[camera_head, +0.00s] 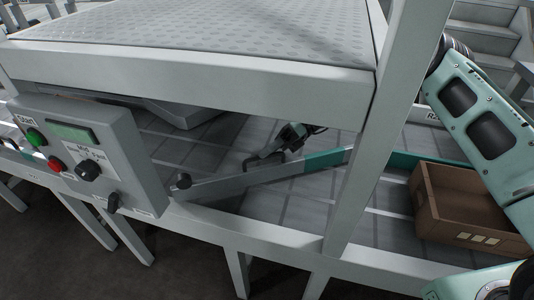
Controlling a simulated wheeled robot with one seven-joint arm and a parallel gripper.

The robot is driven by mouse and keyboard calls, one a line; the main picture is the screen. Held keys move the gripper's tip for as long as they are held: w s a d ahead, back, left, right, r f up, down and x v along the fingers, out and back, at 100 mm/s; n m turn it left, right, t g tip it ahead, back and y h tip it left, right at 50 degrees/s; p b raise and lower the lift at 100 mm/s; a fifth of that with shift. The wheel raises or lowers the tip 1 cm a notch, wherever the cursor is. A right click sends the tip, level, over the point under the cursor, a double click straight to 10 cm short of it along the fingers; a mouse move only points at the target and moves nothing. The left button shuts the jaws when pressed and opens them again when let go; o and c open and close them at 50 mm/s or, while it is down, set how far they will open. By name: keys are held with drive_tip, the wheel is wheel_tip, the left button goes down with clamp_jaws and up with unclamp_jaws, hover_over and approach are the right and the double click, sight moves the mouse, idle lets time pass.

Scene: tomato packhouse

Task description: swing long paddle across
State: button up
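The long paddle (250,178) is a grey bar that slants across the grey conveyor bed under the raised deck. My gripper (264,161) is beneath the deck, just behind the paddle's middle. Its dark fingers are low, close to the bar. Whether they touch it, and how wide they are, I cannot make out. The deck and post hide most of the arm leading to it.
A control box (90,150) with green and red buttons and black knobs hangs at the left. The white post (375,130) and deck edge (200,75) enclose the space. A brown open crate (470,210) stands at the right, near a teal side strip (398,160).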

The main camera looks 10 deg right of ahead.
drive_tip(key=shift+o, duration=0.4)
drive_tip(key=shift+s, duration=0.1)
drive_tip(key=v, duration=1.7)
drive_tip(key=shift+w+d+b, duration=0.15)
drive_tip(key=shift+w+b, duration=0.05)
drive_tip(key=shift+b, duration=0.1)
drive_tip(key=shift+s+f, duration=0.1)
